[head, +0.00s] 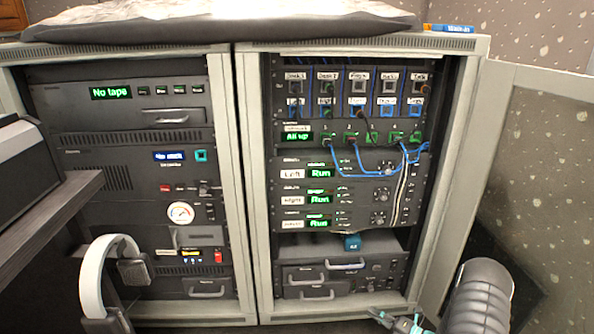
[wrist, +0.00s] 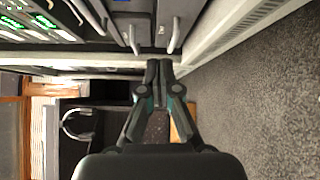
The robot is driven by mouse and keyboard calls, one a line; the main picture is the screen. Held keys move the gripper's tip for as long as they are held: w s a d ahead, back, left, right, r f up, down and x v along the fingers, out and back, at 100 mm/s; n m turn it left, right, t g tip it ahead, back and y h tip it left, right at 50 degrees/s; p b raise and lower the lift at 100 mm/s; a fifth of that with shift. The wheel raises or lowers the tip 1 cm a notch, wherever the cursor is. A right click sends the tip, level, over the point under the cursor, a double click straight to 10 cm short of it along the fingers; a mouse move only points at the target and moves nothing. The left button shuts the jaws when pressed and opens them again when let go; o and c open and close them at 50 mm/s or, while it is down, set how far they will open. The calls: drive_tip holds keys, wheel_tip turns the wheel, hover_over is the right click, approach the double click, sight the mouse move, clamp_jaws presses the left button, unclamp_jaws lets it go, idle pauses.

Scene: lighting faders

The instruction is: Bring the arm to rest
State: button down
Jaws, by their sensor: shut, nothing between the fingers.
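My gripper (wrist: 159,70) is shut and empty in the wrist view. Its two fingertips meet in front of the lower edge of the rack cabinet. In the head view my gripper (head: 400,320) is at the bottom edge, partly cut off, in front of the base of the right-hand rack (head: 247,200). A grey rounded link of my arm shows beside it at the lower right. Whether the fingers touch the cabinet I cannot tell.
The left-hand rack (head: 228,150) stands beside it. An open door (head: 490,130) is at the right. Headphones (head: 92,290) hang at the lower left, near a dark desk (head: 60,205). Blue cables (head: 350,174) droop across the right rack. Carpet (wrist: 250,110) is clear in the wrist view.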

drive_tip(key=s+a+f+n+g+y, duration=0.1)
drive_tip(key=s+a+f+n+g, duration=0.2)
drive_tip(key=s+a+n+g, duration=0.4)
drive_tip(key=s+r+n+g+h, duration=0.1)
drive_tip(key=s+r+n+g, duration=0.4)
drive_tip(key=s+r+n, duration=0.6)
drive_tip(key=s+a+r+n+t+h+p, duration=0.1)
drive_tip(key=s+r+n+h, duration=0.3)
drive_tip(key=r+n, duration=0.4)
drive_tip(key=s+a+r+n+t+h+p, duration=0.2)
drive_tip(key=r+n, duration=0.7)
drive_tip(key=r, duration=1.1)
drive_tip(key=s+a+r+n+t+h+p, duration=0.2)
drive_tip(key=s+r+n+h+p, duration=0.3)
drive_tip(key=r, duration=0.9)
drive_tip(key=s+n+h, duration=0.2)
drive_tip(key=s+n, duration=0.1)
drive_tip(key=shift+s+a+r+n, duration=0.25)
drive_tip(key=shift+s+a+n, duration=0.05)
drive_tip(key=shift+a, duration=0.05)
